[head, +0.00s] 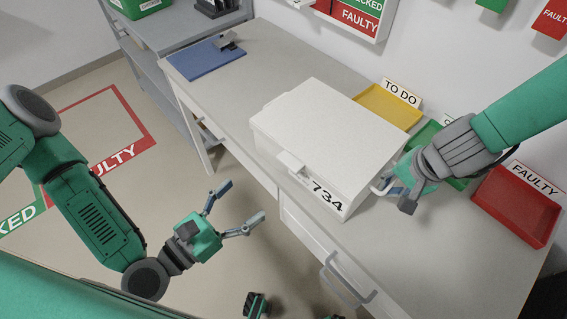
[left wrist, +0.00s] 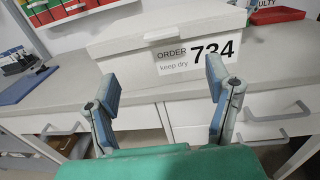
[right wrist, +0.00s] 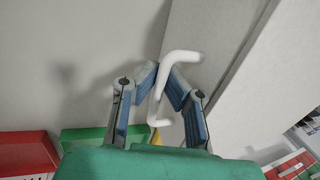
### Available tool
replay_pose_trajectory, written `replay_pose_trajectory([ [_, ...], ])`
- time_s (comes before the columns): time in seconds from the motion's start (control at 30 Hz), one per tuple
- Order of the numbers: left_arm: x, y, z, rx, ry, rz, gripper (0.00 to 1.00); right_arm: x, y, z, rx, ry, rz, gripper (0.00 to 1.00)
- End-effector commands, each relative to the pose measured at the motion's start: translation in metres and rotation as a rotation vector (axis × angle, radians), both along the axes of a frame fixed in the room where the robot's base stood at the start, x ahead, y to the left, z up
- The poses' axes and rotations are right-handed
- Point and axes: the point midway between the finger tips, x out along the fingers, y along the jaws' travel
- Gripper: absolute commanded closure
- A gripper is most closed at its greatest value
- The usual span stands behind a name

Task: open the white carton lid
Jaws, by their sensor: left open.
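The white carton (head: 315,190) stands on the bench, marked 734 on its front, with its white lid (head: 335,115) lying closed on top. The carton's front label also shows in the left wrist view (left wrist: 185,68). A white handle (head: 381,187) sticks out at its right side. My right gripper (head: 388,190) is at this handle; in the right wrist view its fingertips close in on both sides of the handle (right wrist: 181,58). My left gripper (head: 240,208) is open and empty, in front of the bench and apart from the carton.
A yellow TO DO tray (head: 388,105), a partly hidden green tray (head: 424,137) and a red FAULTY tray (head: 515,205) stand along the wall. A blue mat (head: 205,62) lies at the bench's far left. A drawer handle (head: 345,285) juts out below the bench top.

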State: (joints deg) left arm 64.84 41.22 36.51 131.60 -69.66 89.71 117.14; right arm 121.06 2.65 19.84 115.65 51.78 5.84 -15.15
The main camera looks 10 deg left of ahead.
Motion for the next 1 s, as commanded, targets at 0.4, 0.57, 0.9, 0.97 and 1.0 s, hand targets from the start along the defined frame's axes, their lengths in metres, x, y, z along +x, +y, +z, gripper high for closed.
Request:
replay_pose_trajectory([
  [0.4,0.063,-0.037,0.001,-0.004,-0.003,-0.001,0.28,0.000,0.000,0.000,0.000,0.000,0.000,1.00],
  [0.57,0.085,-0.050,0.001,-0.003,-0.003,-0.002,0.28,0.000,0.000,0.000,0.000,0.000,0.000,1.00],
  [0.9,0.101,-0.059,0.000,-0.003,0.001,0.000,0.28,0.000,0.000,0.000,0.000,-0.001,-0.001,1.00],
  [0.97,0.101,-0.059,0.000,-0.003,0.001,0.000,0.28,0.000,0.000,0.000,0.000,-0.001,-0.001,1.00],
  [1.0,0.101,-0.059,0.000,-0.003,0.001,0.000,0.28,0.000,0.000,0.000,0.000,-0.001,-0.001,1.00],
])
